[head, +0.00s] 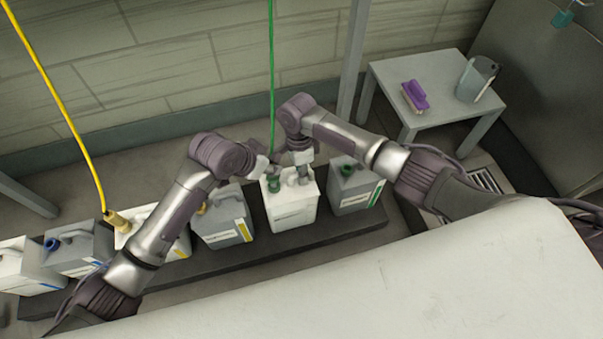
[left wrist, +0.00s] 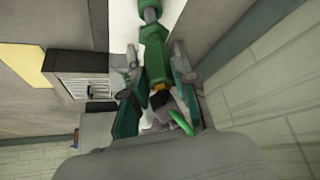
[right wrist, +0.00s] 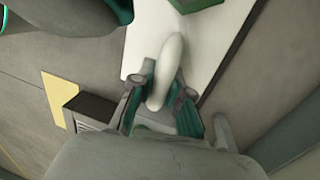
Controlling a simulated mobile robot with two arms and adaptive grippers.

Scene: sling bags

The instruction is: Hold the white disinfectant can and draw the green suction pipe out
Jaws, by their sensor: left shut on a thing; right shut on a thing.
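The white disinfectant can (head: 290,212) stands upright in the row on the dark low platform. The green suction pipe (head: 273,186) is at its top left, and its green hose (head: 271,70) runs up the wall. My left gripper (head: 270,172) is shut on the pipe; the green pipe body (left wrist: 154,55) lies between its fingers in the left wrist view. How deep the pipe sits in the can is hidden. My right gripper (head: 302,172) is shut on the can's pale handle (right wrist: 170,62), which shows between its fingers in the right wrist view.
A grey can with a green label (head: 355,188) stands close on the right, a grey can (head: 224,218) on the left. Further left, a yellow hose (head: 70,120) leads to another can. A side table (head: 432,68) holds a purple brush (head: 415,95) and a jug (head: 476,78).

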